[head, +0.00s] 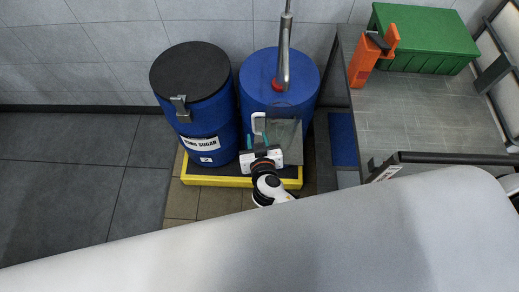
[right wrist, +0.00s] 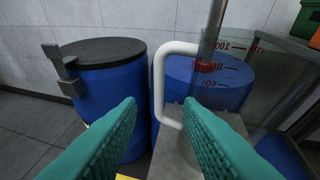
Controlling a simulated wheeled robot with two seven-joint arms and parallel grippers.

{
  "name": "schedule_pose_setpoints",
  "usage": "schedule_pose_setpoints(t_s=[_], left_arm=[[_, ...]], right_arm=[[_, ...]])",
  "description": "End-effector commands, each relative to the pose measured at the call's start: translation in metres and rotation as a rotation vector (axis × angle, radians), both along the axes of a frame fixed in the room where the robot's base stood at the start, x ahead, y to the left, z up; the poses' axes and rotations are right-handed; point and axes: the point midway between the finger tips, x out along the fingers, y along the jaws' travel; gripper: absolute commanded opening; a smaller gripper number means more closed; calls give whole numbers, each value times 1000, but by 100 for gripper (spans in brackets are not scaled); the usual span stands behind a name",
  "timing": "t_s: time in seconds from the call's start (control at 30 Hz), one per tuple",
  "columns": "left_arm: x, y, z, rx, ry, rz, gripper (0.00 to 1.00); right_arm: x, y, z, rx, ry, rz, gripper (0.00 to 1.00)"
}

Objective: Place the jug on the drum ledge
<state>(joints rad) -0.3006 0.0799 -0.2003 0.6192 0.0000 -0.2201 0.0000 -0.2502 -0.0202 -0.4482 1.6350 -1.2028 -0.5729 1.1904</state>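The clear jug (head: 286,128) has a white handle (head: 258,124) and stands upright in front of the right blue drum (head: 262,80). In the right wrist view the jug (right wrist: 228,95) shows red volume marks, and its white handle (right wrist: 177,48) faces me. My right gripper (head: 259,155) is just in front of the handle. Its teal fingers (right wrist: 160,102) are apart, with the handle in line with the gap and no visible grip. A grey flat surface (right wrist: 168,160) shows under the jug; whether the jug touches it is unclear. My left gripper is not in view.
A blue drum with a black lid (head: 190,70) stands close on the left. A metal pipe (head: 284,55) rises from the right drum. Both drums stand on a yellow-edged base (head: 215,181). A green box (head: 425,38) and orange object (head: 364,62) are at right.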

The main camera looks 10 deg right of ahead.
Motion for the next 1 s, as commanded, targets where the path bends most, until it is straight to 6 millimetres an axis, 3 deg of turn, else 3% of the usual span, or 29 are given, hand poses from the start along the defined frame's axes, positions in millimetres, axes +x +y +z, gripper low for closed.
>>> schedule_pose_setpoints(t_s=[0.1,0.3,0.67,0.77,0.83,0.93,1.0], left_arm=[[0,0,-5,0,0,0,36],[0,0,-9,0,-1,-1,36],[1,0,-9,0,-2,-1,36],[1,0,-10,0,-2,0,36],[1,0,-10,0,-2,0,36],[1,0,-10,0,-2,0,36],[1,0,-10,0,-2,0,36]], right_arm=[[-24,3,8,3,1,1,33],[-47,5,19,0,-1,1,33],[-53,5,20,-3,4,2,33],[-59,5,-5,-22,61,28,33],[-69,3,-45,-51,151,66,33],[-100,-9,-125,-99,343,141,33],[-135,-25,-186,-121,496,195,33]])
